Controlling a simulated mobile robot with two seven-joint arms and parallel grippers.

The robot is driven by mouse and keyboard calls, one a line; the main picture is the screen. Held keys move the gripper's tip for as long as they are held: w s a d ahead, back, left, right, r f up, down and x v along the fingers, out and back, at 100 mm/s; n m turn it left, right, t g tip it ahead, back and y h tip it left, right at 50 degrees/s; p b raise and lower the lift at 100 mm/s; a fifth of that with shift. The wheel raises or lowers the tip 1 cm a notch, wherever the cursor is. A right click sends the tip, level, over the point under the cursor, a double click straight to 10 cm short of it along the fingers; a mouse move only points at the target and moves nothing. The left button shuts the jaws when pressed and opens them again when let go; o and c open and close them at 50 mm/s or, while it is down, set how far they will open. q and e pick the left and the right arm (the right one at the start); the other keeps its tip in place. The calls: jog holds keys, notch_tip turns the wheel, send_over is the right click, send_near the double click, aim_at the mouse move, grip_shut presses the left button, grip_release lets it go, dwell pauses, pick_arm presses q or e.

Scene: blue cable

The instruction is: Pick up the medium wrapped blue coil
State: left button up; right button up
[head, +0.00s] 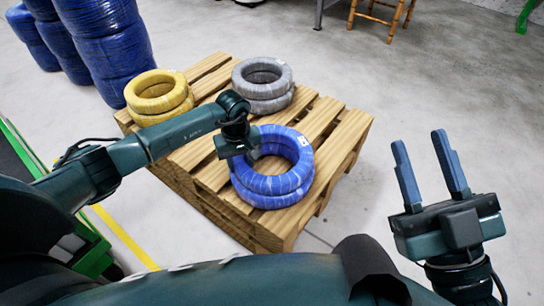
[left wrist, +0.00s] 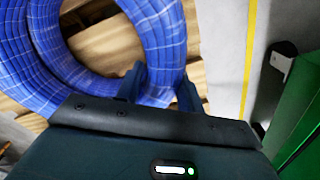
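The wrapped blue coil (head: 272,185) lies on the front part of the wooden pallet, as what looks like two stacked rings with a small white label on top. My left gripper (head: 240,155) is over its left side; its fingers are mostly hidden in the head view. In the left wrist view the blue coil (left wrist: 160,35) curves across the top, and my left gripper's fingers (left wrist: 160,88) stand apart, one on each side of its tube. I see no clear contact. My right gripper (head: 430,170) is open and empty, off to the right of the pallet.
The wooden pallet (head: 335,140) also bears a yellow coil (head: 158,90) and a grey coil (head: 263,78) at the back. Tall dark blue wrapped stacks (head: 105,45) stand behind at left. A wooden stool (head: 380,15) is far back. The floor to the right is clear.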

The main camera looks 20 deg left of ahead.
pick_arm(q)
grip_shut()
dwell(0.3)
jog(key=shift+w+r, duration=0.15)
jog(key=shift+r, duration=0.1)
